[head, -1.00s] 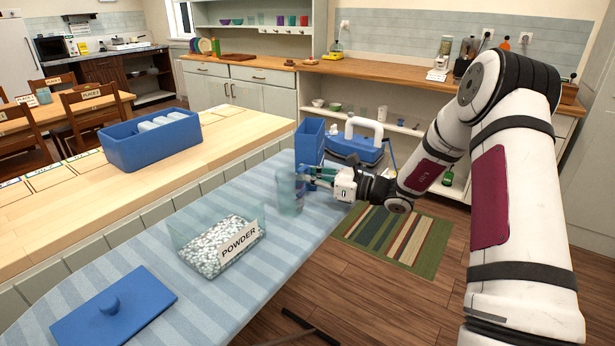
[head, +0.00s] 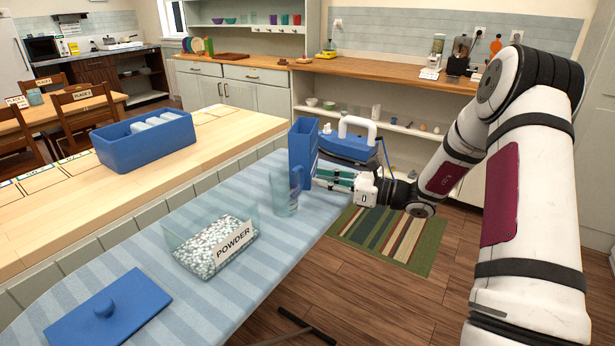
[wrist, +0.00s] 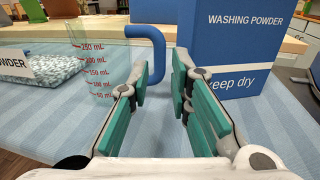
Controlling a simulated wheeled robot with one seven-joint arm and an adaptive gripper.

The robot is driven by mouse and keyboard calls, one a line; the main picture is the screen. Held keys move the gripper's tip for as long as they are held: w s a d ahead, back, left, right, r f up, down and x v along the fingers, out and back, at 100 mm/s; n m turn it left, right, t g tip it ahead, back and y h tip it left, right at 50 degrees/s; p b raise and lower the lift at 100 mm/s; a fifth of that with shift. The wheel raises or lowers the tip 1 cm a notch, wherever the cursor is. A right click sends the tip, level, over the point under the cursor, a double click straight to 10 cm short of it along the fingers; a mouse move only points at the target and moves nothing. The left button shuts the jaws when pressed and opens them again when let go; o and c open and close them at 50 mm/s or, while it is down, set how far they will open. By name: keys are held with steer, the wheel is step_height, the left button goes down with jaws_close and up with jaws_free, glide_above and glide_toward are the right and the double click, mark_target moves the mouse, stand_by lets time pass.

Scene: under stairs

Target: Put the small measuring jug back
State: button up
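The small measuring jug (head: 284,197) is clear with a blue handle and stands upright on the striped ironing board. In the wrist view its clear wall with red mL marks (wrist: 96,72) is at the left, and its blue handle (wrist: 157,48) points toward me. My gripper (head: 316,177) is to the right of the jug. In the wrist view my gripper (wrist: 163,72) is open and empty, with the handle just beyond the fingertips and no visible contact.
The blue washing powder box (head: 302,147) stands close behind the jug. A clear powder tub (head: 200,255) and a blue lid (head: 108,312) lie nearer on the board. A blue iron (head: 345,147) is beyond my gripper. A blue bin (head: 147,150) sits on the counter.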

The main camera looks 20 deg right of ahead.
steer(key=v, duration=0.5)
steer(key=s+a+r+n+g+h, duration=0.2)
steer(key=s+a+r+n+g, duration=0.4)
steer(key=s+a, duration=0.3)
steer(key=s+a+r+n+g+h, duration=0.1)
steer(key=s+a+r+n+g, duration=0.3)
steer(key=s+a+n, duration=0.55)
steer(key=s+d+n+h, duration=0.2)
steer(key=s+n+h, duration=0.3)
steer(key=s, duration=0.5)
steer(key=s+d+n+h, duration=0.3)
steer(key=s+n+h, duration=0.2)
steer(key=s, duration=0.4)
steer(key=shift+s+d+r+n, duration=0.3)
steer(key=shift+s+n, duration=0.1)
steer(key=shift+n, duration=0.05)
